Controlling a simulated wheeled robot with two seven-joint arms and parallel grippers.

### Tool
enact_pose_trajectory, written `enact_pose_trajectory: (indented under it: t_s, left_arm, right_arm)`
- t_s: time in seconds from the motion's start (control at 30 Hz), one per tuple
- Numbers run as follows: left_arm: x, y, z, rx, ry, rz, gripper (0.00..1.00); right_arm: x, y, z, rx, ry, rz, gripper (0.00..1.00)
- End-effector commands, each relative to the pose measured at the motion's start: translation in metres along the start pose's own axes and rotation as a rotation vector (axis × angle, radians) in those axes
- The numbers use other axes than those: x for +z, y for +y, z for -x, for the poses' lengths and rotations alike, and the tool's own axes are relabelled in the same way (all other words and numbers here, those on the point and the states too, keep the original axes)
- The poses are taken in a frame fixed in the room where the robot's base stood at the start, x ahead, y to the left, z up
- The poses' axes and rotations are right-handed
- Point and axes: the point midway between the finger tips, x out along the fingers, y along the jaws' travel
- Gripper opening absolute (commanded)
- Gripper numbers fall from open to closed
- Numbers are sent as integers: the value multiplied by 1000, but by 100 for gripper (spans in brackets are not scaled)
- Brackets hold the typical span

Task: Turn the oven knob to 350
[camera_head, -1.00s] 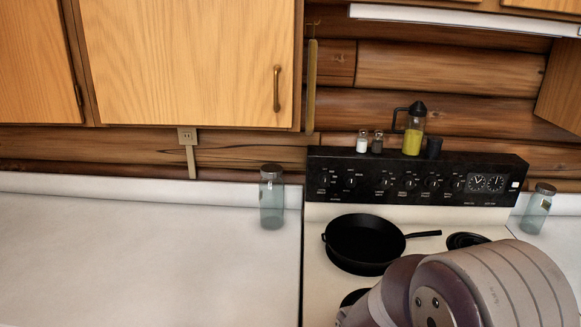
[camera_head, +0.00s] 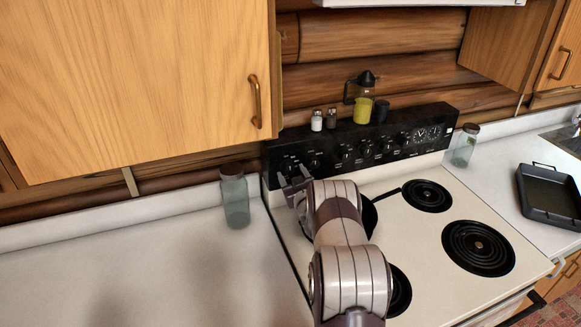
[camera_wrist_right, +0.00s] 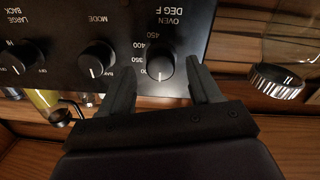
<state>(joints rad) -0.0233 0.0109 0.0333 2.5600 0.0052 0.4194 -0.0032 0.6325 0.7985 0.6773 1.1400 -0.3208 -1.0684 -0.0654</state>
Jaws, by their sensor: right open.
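The oven knob (camera_wrist_right: 160,64) is black and round, under the label OVEN DEG F, in the upside-down right wrist view. Its white mark points at a number that is partly hidden, just past 350. In the head view the knob (camera_head: 287,165) is at the left end of the black control panel (camera_head: 408,144). My right gripper (camera_head: 292,177) is in front of that end of the panel. In the right wrist view the gripper (camera_wrist_right: 157,70) is open, with one finger on each side of the knob. I cannot tell whether they touch it. My left gripper is out of view.
A MODE knob (camera_wrist_right: 97,58) sits beside the oven knob. Shakers (camera_head: 317,121) and a yellow-filled bottle (camera_head: 363,108) stand on top of the panel. A glass jar (camera_head: 235,199) stands left of the stove. A black pan (camera_head: 369,217) is partly behind my arm.

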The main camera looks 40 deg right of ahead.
Motion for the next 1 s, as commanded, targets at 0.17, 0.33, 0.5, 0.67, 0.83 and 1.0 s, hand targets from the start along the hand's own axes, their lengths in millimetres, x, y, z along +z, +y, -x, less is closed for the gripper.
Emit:
enact_pose_trajectory:
  t_s: [0.17,0.33,0.5,0.67,0.83,1.0]
  left_arm:
    - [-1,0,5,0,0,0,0]
    - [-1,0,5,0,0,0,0]
    - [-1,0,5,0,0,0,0]
    - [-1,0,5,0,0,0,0]
    - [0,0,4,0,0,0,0]
    - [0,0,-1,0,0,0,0]
  right_arm:
    - [-1,0,-18,-1,0,0,63]
    - [0,0,-21,0,-1,-1,63]
    - [0,0,-21,0,-1,-1,53]
    - [0,0,-21,-1,-1,0,7]
    - [0,-1,-21,-1,-1,-4,7]
    - [1,0,-21,0,-2,-42,7]
